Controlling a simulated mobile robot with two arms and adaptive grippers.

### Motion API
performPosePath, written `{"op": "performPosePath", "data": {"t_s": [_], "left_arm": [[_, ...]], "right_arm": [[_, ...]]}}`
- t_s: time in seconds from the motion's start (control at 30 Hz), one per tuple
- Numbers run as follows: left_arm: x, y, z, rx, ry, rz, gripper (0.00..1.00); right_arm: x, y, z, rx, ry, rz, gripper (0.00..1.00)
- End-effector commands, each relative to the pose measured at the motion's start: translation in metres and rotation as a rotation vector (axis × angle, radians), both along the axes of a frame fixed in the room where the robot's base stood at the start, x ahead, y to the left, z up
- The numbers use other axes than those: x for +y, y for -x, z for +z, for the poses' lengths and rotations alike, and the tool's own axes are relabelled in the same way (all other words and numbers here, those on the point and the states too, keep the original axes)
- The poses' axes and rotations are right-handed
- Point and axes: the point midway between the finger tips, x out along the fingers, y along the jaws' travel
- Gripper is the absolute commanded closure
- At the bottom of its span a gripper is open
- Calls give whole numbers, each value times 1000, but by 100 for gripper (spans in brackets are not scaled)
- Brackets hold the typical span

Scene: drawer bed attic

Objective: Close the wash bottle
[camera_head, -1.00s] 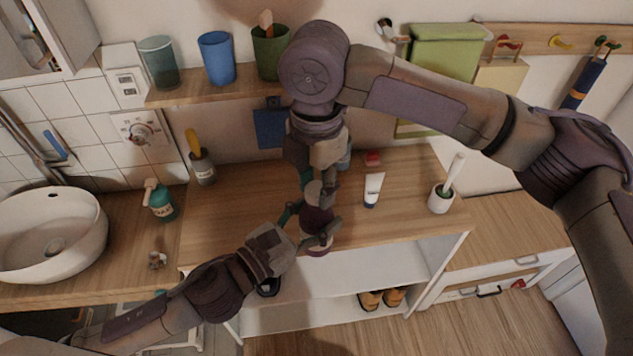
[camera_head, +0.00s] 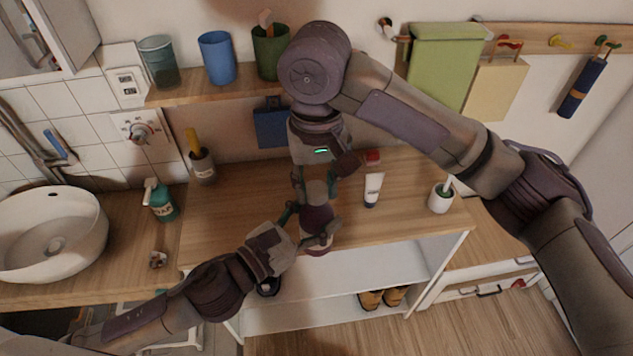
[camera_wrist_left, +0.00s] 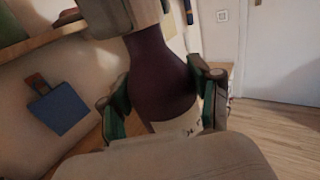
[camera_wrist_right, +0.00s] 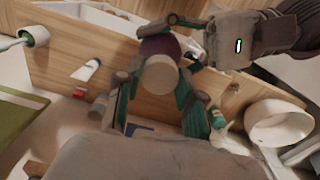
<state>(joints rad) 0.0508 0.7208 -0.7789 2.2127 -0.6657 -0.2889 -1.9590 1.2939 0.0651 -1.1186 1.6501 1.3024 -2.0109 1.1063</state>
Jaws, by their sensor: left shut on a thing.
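The wash bottle (camera_head: 317,216) is dark purple with a pale label and stands upright at the front edge of the wooden counter. Its pale cap (camera_wrist_right: 162,76) sits on top; I cannot tell how tight it is. My left gripper (camera_head: 305,235) is shut on the bottle's body, with the fingers on both sides in the left wrist view (camera_wrist_left: 165,95). My right gripper (camera_head: 317,180) points down from above. In the right wrist view its fingers (camera_wrist_right: 158,88) are spread on either side of the cap, apparently clear of it.
A white tube (camera_head: 373,188) and a white brush holder (camera_head: 440,198) stand right of the bottle. A grey cup (camera_head: 202,166) and a teal soap bottle (camera_head: 160,202) are to the left, near the white basin (camera_head: 50,235). A shelf with cups (camera_head: 217,60) hangs behind.

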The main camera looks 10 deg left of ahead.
Motion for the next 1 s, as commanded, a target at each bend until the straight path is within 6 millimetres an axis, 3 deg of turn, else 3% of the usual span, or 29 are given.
{"op": "performPosePath", "data": {"t_s": [0.03,0.17,0.47,0.8,1.0], "left_arm": [[-1,1,1,-2,1,-4,100],[-1,1,1,-2,1,-3,100],[0,0,1,-1,1,-2,100],[0,0,0,-1,1,-1,100],[0,0,0,-1,1,-1,100]], "right_arm": [[0,-1,0,-2,-2,-1,55],[0,-1,0,-2,-2,0,37],[0,-1,2,-2,-1,2,37],[0,-1,42,-4,0,2,37],[0,0,45,0,0,3,37]]}}
